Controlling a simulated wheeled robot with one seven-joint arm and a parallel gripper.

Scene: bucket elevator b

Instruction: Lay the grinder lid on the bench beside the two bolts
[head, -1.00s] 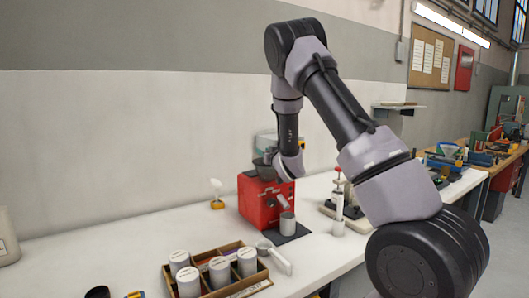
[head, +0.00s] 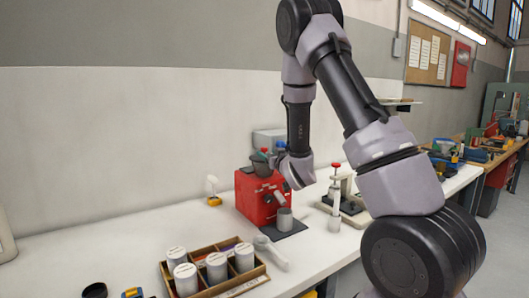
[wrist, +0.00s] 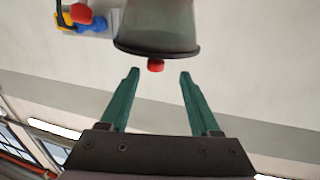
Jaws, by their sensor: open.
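The red grinder (head: 258,200) stands on the bench (head: 130,243) against the wall. Its dark hopper (head: 261,170) is on top, partly hidden by my gripper. In the wrist view the hopper (wrist: 158,28) appears upside down, with a dark rim and a small red knob (wrist: 156,65), which seems to be the lid's knob. My gripper (wrist: 157,76) is open, its two green fingers pointing toward the hopper, with the knob near the gap between their tips. The fingers look apart from the knob. In the head view my gripper (head: 268,153) is by the hopper top. I cannot make out the two bolts.
A wooden crate (head: 227,281) with several white canisters stands at the front. A metal cup (head: 285,219) is before the grinder, a white-handled tool (head: 272,253) nearby. A press-like device with a red knob (head: 337,166) stands right. The bench left of the grinder is mostly clear.

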